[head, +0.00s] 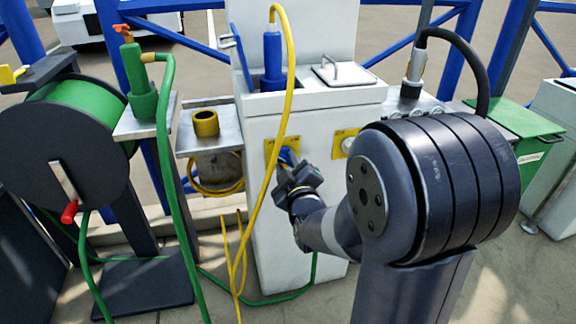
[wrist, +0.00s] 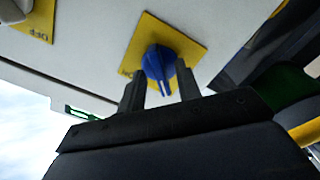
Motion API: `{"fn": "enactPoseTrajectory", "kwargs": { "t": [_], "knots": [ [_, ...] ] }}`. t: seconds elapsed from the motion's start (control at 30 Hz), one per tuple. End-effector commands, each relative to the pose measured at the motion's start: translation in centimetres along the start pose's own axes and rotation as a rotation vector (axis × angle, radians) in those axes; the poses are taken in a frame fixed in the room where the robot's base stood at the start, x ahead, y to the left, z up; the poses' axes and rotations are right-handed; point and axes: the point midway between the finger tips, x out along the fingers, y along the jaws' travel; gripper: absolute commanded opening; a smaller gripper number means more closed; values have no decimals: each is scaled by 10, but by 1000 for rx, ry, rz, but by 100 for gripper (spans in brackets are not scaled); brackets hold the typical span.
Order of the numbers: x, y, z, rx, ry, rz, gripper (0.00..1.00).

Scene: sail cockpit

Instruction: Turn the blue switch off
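The blue switch (wrist: 159,64) is a rotary knob with a white pointer line, mounted on a yellow plate (wrist: 190,45) on the white cabinet. In the wrist view the knob sits between the two fingers of my gripper (wrist: 161,90), which are spread apart with gaps on both sides of the knob. In the head view my gripper (head: 292,170) is in front of the yellow plate, and only a bit of the blue knob shows behind it. Lettering on the plate is mostly hidden by a finger.
A second yellow plate with a pale knob (head: 347,145) is to the right on the white cabinet (head: 262,215). A yellow hose (head: 284,95) hangs just left of my gripper. A green hose reel (head: 75,135) stands at the left, and a green bin (head: 530,140) at the right.

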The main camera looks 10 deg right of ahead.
Motion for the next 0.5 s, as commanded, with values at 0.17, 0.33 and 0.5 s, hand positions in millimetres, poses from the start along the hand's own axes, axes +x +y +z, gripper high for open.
{"fn": "enactPoseTrajectory", "kwargs": {
  "t": [0.17,0.33,0.5],
  "knots": [
    [0,0,0,1,0,0,32],
    [-8,0,0,1,0,0,32],
    [-35,1,-1,1,0,0,32]
  ]
}}
